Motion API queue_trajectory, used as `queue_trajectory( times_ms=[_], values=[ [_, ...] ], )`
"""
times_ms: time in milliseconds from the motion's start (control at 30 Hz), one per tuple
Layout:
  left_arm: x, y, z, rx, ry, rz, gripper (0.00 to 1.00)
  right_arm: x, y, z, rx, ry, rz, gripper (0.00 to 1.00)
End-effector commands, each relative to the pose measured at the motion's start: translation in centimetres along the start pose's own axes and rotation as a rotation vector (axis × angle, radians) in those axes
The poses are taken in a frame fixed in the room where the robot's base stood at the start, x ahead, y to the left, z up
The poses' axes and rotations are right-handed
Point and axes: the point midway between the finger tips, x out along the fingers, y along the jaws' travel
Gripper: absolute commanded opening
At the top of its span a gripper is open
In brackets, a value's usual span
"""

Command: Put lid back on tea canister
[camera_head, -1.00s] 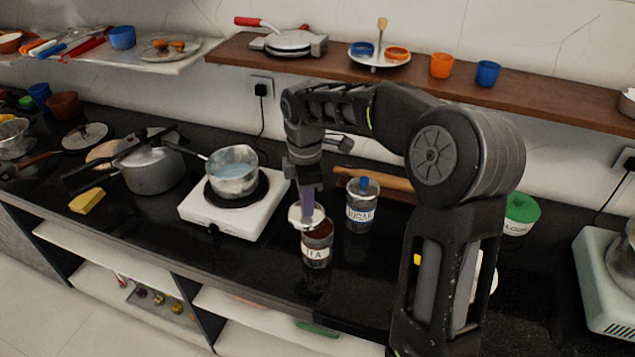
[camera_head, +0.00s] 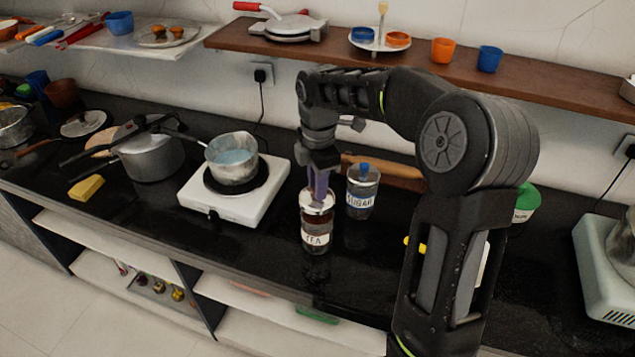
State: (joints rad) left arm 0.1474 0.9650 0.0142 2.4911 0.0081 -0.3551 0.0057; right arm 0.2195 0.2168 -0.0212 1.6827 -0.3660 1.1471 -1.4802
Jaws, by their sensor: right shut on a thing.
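The tea canister (camera_head: 316,236), a dark jar with a white TEA label, stands upright on the black counter, right of the white hot plate. The silver lid (camera_head: 312,204) is at the top of the canister, over its mouth. It looks roughly level; I cannot tell whether it is fully seated. My right gripper (camera_head: 319,201) points down from above, shut on the lid's knob, which its fingers hide. My left gripper is not in view.
The sugar jar (camera_head: 362,191) with a blue knob stands close behind right of the canister. The hot plate (camera_head: 236,202) carries a saucepan (camera_head: 232,160) of bluish liquid. A rolling pin (camera_head: 385,172) lies behind. A wooden shelf (camera_head: 450,85) runs above. The counter's front edge is near the canister.

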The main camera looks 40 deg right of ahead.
Motion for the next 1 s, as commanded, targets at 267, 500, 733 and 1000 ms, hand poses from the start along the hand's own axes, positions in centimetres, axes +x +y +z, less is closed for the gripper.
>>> queue_trajectory(
  times_ms=[267,500,733,1000],
  values=[
    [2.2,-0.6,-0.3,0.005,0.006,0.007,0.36,3.1,-0.1,0.0,0.001,0.000,0.000,0.00],
    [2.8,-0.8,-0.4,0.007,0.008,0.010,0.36,4.4,-0.1,0.0,0.001,0.000,0.001,0.00],
    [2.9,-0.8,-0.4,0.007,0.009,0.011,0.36,4.6,-0.1,0.0,0.001,0.000,0.001,0.00],
    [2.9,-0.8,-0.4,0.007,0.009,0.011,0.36,4.5,-0.1,0.0,0.001,0.000,0.001,0.00]
  ],
)
